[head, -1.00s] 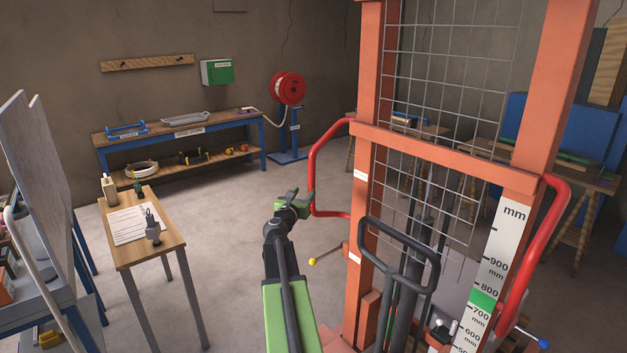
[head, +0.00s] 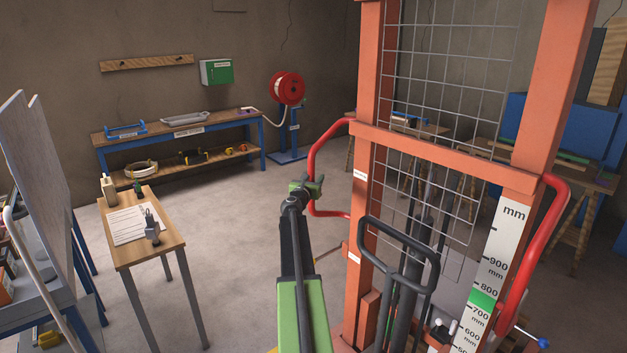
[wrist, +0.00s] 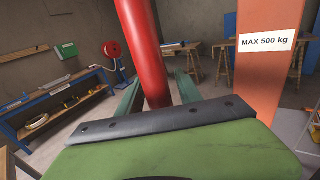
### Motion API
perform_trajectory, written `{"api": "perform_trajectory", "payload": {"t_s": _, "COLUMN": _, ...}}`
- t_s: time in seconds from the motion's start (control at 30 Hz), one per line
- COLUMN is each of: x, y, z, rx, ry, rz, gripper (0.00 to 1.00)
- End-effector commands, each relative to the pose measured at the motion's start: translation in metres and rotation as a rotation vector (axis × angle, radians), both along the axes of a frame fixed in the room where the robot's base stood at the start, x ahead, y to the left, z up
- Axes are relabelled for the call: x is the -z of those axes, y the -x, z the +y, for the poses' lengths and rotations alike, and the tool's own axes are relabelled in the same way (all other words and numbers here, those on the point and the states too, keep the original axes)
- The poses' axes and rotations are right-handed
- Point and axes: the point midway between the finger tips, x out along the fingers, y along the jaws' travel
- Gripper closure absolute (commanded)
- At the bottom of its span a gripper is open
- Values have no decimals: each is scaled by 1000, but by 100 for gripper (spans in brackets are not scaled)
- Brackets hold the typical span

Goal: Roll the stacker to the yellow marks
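The orange stacker (head: 440,160) stands upright at the right in the head view, with a wire mesh, a black loop handle (head: 372,232) and a red grab bar on each side. My gripper (head: 311,184) is at the left red bar (head: 313,160). In the wrist view this red bar (wrist: 145,50) runs down between the two green fingers of my gripper (wrist: 158,78). The fingers stand apart with a gap showing beside the bar, so I see no firm hold. A small yellow patch (head: 272,350) shows at the bottom edge; I cannot tell if it is a floor mark.
A small wooden table (head: 160,248) with a paper stands at the left. A blue-framed workbench (head: 220,124) and a red hose reel (head: 287,88) are at the back wall. The floor (head: 235,200) between them is clear.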

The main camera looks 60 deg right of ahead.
Motion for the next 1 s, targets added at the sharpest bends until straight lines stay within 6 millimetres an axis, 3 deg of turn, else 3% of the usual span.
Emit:
{"api": "perform_trajectory", "payload": {"t_s": 0.03, "x": 0, "y": 0, "z": 0, "rx": 0, "ry": 0, "rz": 0, "gripper": 66}}
{"api": "perform_trajectory", "payload": {"t_s": 0.3, "x": 0, "y": 0, "z": 1, "rx": 0, "ry": 0, "rz": 0, "gripper": 100}}
{"api": "perform_trajectory", "payload": {"t_s": 1.0, "x": 0, "y": -1, "z": 1, "rx": 0, "ry": 0, "rz": 0, "gripper": 100}}
